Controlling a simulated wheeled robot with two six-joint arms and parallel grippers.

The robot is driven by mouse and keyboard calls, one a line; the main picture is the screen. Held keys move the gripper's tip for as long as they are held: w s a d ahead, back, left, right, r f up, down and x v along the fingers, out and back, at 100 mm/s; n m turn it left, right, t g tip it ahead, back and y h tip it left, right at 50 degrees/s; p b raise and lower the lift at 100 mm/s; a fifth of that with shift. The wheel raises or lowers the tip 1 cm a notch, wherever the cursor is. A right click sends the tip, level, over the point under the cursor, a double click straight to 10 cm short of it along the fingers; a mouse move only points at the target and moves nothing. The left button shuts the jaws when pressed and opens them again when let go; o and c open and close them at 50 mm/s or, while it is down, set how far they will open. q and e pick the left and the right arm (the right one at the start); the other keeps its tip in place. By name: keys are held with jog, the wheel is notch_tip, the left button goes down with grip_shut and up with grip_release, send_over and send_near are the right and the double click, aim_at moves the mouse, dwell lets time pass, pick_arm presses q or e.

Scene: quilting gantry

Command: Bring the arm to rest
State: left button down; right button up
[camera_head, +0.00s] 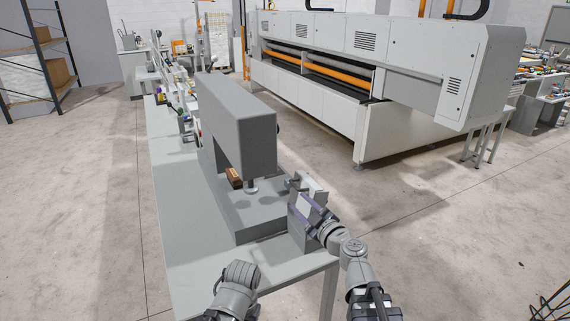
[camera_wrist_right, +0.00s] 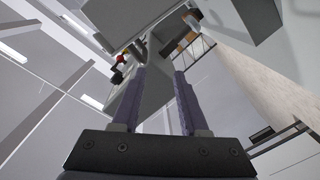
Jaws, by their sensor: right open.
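My right arm (camera_head: 350,258) reaches in from the lower right of the head view. Its gripper (camera_head: 303,190) is beside the front right corner of the grey machine (camera_head: 236,110) on the long table. In the right wrist view the two dark fingers of the right gripper (camera_wrist_right: 158,85) stand apart. I see nothing held between them. Part of my left arm (camera_head: 237,290) shows at the bottom of the head view, over the near end of the table. Its fingers cannot be made out.
The long grey table (camera_head: 183,260) runs away from me, with its near left part bare. Small coloured items stand farther back on it. A large white quilting machine (camera_head: 385,70) with orange rollers stands at the back right. Open concrete floor (camera_head: 440,240) lies right of the table.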

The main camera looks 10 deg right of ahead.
jog(key=s+a+f+m+g, duration=0.1)
jog(key=s+a+f+g, duration=0.25)
jog(key=f, duration=0.25)
jog(key=s+a+f+m+g, duration=0.2)
jog(key=s+f+g, duration=0.1)
jog(key=f+g, duration=0.25)
jog(key=s+d+f+m+g+h, duration=0.7)
jog(key=s+d+f+m, duration=0.25)
jog(key=s, duration=0.25)
jog(key=s+a+n+h, duration=0.1)
jog(key=s+a+n, duration=0.3)
jog(key=a, duration=0.6)
jog(key=shift+s+a, duration=0.25)
jog(key=shift+s, duration=0.4)
